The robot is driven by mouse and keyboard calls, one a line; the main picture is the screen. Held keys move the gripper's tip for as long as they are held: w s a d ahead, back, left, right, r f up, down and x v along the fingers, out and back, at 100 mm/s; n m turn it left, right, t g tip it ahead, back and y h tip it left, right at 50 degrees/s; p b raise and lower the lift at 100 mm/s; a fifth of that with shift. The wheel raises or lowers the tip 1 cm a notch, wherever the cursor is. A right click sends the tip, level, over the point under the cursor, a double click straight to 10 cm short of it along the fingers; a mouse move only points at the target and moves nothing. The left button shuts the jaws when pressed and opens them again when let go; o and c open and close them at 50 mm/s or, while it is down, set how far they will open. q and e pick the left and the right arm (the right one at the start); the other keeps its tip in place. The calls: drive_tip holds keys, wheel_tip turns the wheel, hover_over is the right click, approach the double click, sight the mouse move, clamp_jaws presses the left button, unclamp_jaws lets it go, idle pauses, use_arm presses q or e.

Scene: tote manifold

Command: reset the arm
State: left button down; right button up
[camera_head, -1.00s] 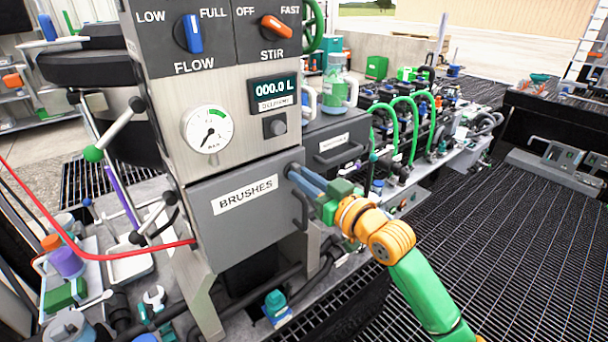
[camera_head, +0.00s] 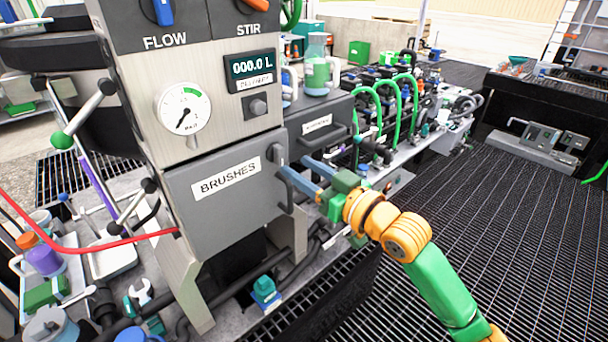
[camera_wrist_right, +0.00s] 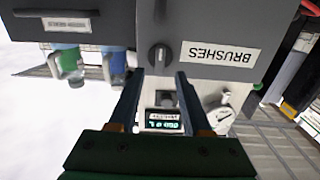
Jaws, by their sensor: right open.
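My right gripper (camera_head: 286,172) is at the right side of the grey BRUSHES drawer (camera_head: 215,205), its blue fingers pointing at the front near the upright handle (camera_head: 286,192). In the right wrist view the gripper (camera_wrist_right: 158,80) is open, with nothing held between the fingers. A dark rotary latch (camera_head: 276,153) sits at the drawer's upper right corner. It also shows in the right wrist view (camera_wrist_right: 160,57), just beyond the fingertips. The drawer looks shut. The green and orange right arm (camera_head: 440,285) reaches in from the lower right. My left gripper is not in view.
Above the drawer is a panel with a gauge (camera_head: 183,109) and a display (camera_head: 252,68). A second grey drawer (camera_head: 318,130) stands to the right, with a bottle (camera_head: 316,70) on top. Green hoses (camera_head: 412,100) rise behind. Dark grating (camera_head: 500,200) lies open at right.

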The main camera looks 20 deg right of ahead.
drive_tip(key=shift+v, duration=1.1)
drive_tip(key=shift+w, duration=0.1)
